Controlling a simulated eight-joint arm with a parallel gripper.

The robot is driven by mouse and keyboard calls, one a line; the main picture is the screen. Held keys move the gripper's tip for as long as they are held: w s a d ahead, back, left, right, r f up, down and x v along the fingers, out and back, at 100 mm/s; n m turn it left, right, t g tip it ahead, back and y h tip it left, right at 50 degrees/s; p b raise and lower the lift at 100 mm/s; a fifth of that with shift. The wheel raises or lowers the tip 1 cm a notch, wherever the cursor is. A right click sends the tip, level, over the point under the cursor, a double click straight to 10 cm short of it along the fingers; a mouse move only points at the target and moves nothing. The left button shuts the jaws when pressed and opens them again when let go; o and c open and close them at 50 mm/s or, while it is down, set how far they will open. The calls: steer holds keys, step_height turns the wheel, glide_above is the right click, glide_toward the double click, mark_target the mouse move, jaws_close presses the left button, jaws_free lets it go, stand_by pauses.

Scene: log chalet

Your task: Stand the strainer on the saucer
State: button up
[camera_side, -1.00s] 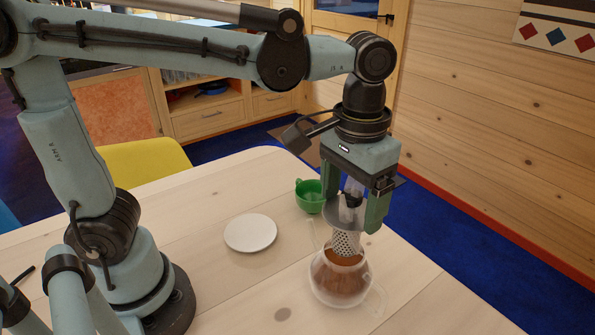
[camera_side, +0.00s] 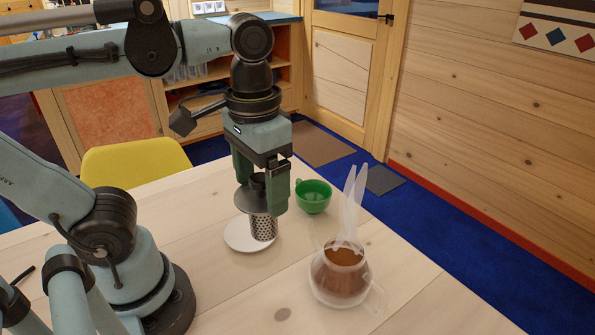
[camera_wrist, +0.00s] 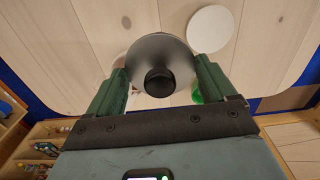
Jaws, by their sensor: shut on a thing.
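My gripper (camera_side: 262,190) is shut on the strainer, which hangs upright between the fingers. The strainer (camera_side: 263,227) has a perforated metal basket, a wide grey rim and a dark knob; the wrist view shows the rim (camera_wrist: 150,52) and knob from above, hiding the basket. The white saucer (camera_side: 236,236) lies flat on the table, partly hidden behind the basket in the side view. In the wrist view the saucer (camera_wrist: 210,28) shows up and to the right of the strainer. The basket seems above the table; its exact clearance over the saucer cannot be told.
A green cup (camera_side: 313,198) stands behind, near the table's far edge. The front of the table (camera_side: 230,295) is clear.

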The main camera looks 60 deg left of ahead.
steer(key=shift+s+a+f, duration=0.2)
steer(key=shift+a+f, duration=0.05)
steer(key=shift+a, duration=0.25)
steer(key=w+a+f, duration=0.3)
steer(key=a+f, duration=0.7)
steer(key=shift+a+f, duration=0.35)
steer(key=shift+f, duration=0.1)
steer(key=o, duration=1.2)
